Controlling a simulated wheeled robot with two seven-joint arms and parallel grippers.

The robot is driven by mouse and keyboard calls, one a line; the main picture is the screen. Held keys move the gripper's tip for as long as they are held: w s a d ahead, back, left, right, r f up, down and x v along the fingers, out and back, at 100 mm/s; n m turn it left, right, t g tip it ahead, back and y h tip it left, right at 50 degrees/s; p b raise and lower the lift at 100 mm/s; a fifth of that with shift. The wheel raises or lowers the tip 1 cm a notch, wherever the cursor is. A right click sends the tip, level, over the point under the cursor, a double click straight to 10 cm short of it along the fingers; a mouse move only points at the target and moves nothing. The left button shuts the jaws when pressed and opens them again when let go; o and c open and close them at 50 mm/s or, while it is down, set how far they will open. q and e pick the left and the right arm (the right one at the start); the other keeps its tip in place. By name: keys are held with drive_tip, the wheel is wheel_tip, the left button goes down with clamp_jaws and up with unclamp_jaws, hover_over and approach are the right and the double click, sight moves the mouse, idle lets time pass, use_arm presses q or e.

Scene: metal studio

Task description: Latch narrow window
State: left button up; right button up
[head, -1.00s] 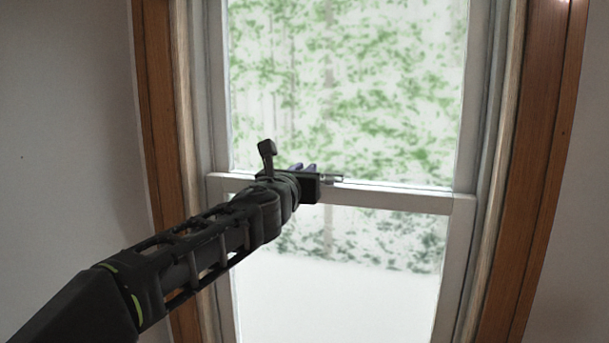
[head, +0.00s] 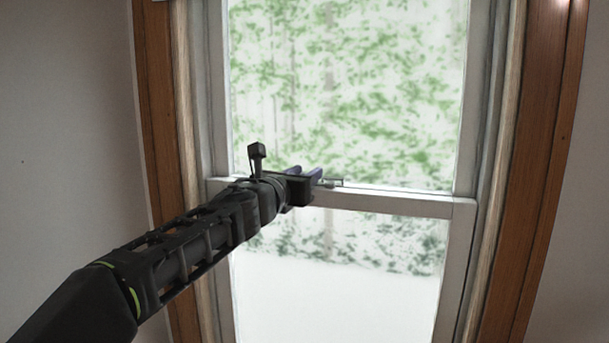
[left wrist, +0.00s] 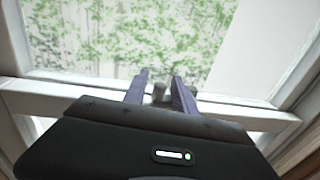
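The narrow window has a white meeting rail (head: 395,203) across its middle, between an upper and a lower pane. A small grey metal latch (head: 332,182) sits on top of the rail; its near part is hidden by my left gripper. My left gripper (head: 312,174) is at the rail, just left of the latch's visible end. In the left wrist view its two purple fingers (left wrist: 160,88) are apart, with the grey latch (left wrist: 159,92) showing between them. I cannot tell whether either finger touches it. My right gripper is not in view.
A brown wooden frame (head: 536,150) surrounds the window on both sides, with plain grey walls beyond. The rail right of the latch is clear. The glass panes (head: 345,90) stand close around the gripper.

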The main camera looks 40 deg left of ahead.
use_arm(q)
drive_tip(key=shift+o, duration=0.4)
drive_tip(key=v, duration=0.7)
drive_tip(key=shift+s+p, duration=0.35)
drive_tip(key=shift+s, duration=0.05)
